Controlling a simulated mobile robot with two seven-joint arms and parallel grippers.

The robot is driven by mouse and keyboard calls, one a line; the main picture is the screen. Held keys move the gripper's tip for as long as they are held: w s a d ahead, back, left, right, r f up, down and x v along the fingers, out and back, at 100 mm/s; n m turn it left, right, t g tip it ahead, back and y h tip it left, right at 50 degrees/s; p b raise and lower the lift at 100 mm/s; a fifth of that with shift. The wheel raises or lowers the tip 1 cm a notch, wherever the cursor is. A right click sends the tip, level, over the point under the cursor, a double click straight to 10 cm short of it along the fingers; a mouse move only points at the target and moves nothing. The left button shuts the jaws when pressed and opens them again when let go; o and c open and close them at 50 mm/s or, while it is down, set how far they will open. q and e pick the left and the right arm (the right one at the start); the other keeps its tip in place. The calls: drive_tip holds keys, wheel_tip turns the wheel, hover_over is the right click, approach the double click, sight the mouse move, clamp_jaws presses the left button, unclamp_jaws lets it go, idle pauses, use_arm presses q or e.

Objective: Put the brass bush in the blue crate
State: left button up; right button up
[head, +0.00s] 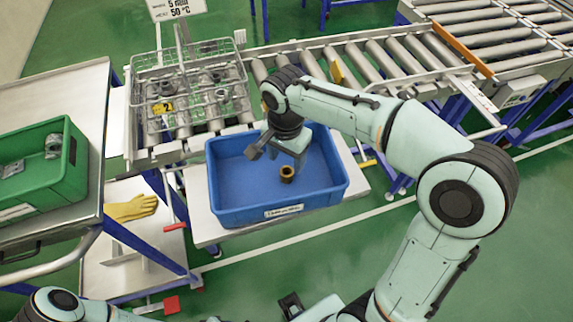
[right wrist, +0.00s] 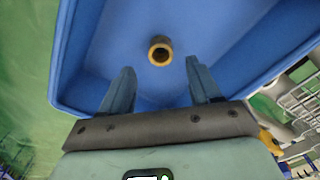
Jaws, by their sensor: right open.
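The brass bush (head: 287,173) is inside the blue crate (head: 272,214), near its middle, with its open end facing up. It looks to be on the crate floor. In the right wrist view the bush (right wrist: 160,51) shows beyond and between the fingertips, touching neither finger. My right gripper (head: 277,158) is over the crate, pointing down, open and empty; its two spread fingers show in the right wrist view (right wrist: 160,72). Part of my left arm shows at the bottom left of the head view; I cannot make out its gripper fingers.
A green crate (head: 74,188) with grey metal parts stands on the left bench. A wire basket (head: 148,88) with metal parts stands behind the blue crate on the roller conveyor (head: 385,55). A yellow glove (head: 130,208) lies on a lower shelf.

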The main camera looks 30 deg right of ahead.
sight(286, 173)
wheel_tip(286, 173, up, 6)
drive_tip(key=shift+f+p, duration=0.25)
drive_tip(key=shift+p, duration=0.1)
idle(0.4)
